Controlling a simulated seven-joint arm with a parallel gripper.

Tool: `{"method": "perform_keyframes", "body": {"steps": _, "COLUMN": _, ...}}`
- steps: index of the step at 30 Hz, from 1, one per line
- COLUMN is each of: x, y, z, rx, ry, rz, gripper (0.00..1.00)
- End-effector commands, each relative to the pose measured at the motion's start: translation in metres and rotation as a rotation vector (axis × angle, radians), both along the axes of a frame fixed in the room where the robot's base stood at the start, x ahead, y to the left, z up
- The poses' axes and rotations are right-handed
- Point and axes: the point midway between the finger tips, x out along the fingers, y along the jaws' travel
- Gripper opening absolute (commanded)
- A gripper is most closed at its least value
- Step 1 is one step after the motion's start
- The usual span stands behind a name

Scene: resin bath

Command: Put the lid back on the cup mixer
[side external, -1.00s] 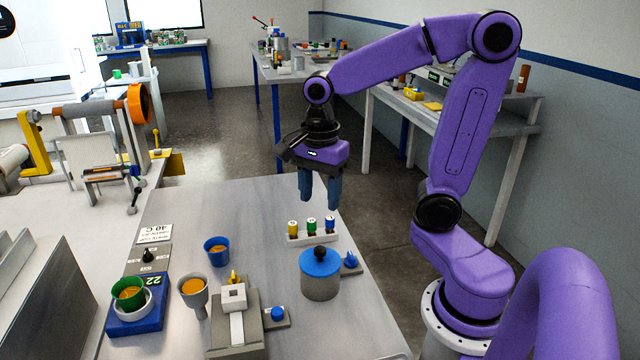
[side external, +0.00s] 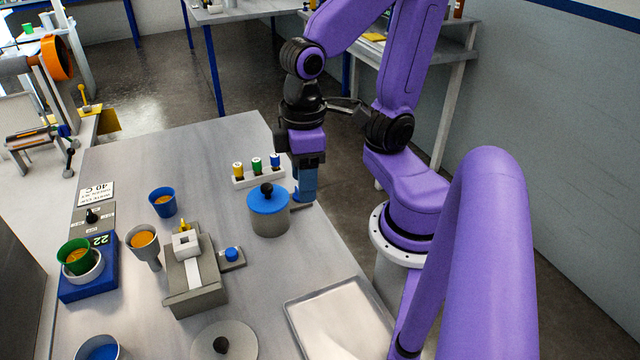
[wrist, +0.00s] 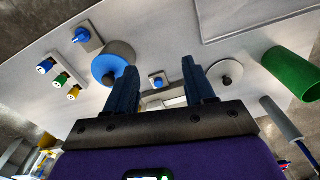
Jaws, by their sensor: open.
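A grey round lid (side external: 222,342) with a black knob lies flat at the front of the table. It also shows right of my fingers in the wrist view (wrist: 225,75). An open grey cylinder with blue inside (side external: 98,351) is cut off at the lower left; I cannot tell whether it is the cup mixer. A grey pot (side external: 270,217) has a blue top with a black knob; its blue top is left of my fingers in the wrist view (wrist: 110,68). My gripper (side external: 304,196) points down just behind and right of the pot, open and empty in the wrist view (wrist: 157,72).
A metal tray (side external: 338,322) lies at front right. A grey fixture (side external: 194,282), an orange-filled funnel cup (side external: 146,243), a blue cup (side external: 163,203) and a green cup (side external: 75,255) stand left. A bottle rack (side external: 258,177) is behind the pot. A green cylinder (wrist: 291,73) shows in the wrist view.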

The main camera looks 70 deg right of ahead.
Motion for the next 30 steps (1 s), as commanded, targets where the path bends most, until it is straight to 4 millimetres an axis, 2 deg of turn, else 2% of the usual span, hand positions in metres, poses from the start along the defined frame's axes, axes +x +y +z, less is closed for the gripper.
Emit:
{"method": "perform_keyframes", "body": {"steps": 3, "x": -0.018, "y": 0.002, "z": -0.006, "rx": 0.000, "ry": -0.006, "rz": 0.270, "gripper": 0.54}}
{"method": "perform_keyframes", "body": {"steps": 6, "x": -0.027, "y": 0.002, "z": -0.009, "rx": 0.000, "ry": -0.010, "rz": 0.416, "gripper": 0.54}}
{"method": "perform_keyframes", "body": {"steps": 9, "x": -0.031, "y": 0.003, "z": -0.011, "rx": 0.001, "ry": -0.011, "rz": 0.488, "gripper": 0.54}}
{"method": "perform_keyframes", "body": {"steps": 30, "x": -0.031, "y": 0.003, "z": -0.011, "rx": 0.000, "ry": -0.012, "rz": 0.501, "gripper": 0.54}}
